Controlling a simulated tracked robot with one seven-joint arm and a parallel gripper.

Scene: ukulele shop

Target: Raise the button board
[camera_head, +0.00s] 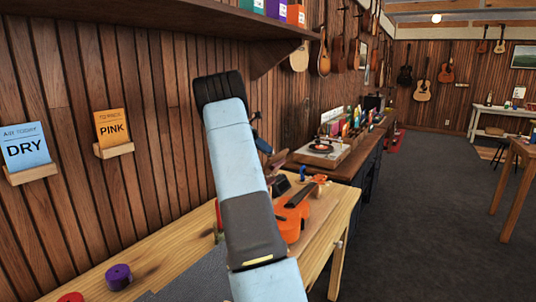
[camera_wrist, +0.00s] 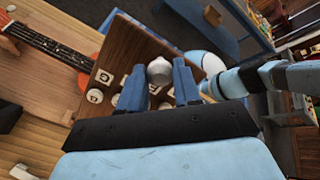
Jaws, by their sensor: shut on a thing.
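The button board (camera_wrist: 125,45) is a brown wooden panel in the wrist view. My gripper is shut on the board at this knob; the exact contact is partly hidden by the fingers. The board's near edge is behind my gripper's black palm. In the head view my arm hides the board and gripper.
An orange ukulele (camera_head: 292,218) lies on the wooden bench (camera_head: 334,226), close to the board in the wrist view. A purple roll (camera_head: 118,277) and a red one (camera_head: 71,298) are at the front left. A record player (camera_head: 321,150) stands beyond.

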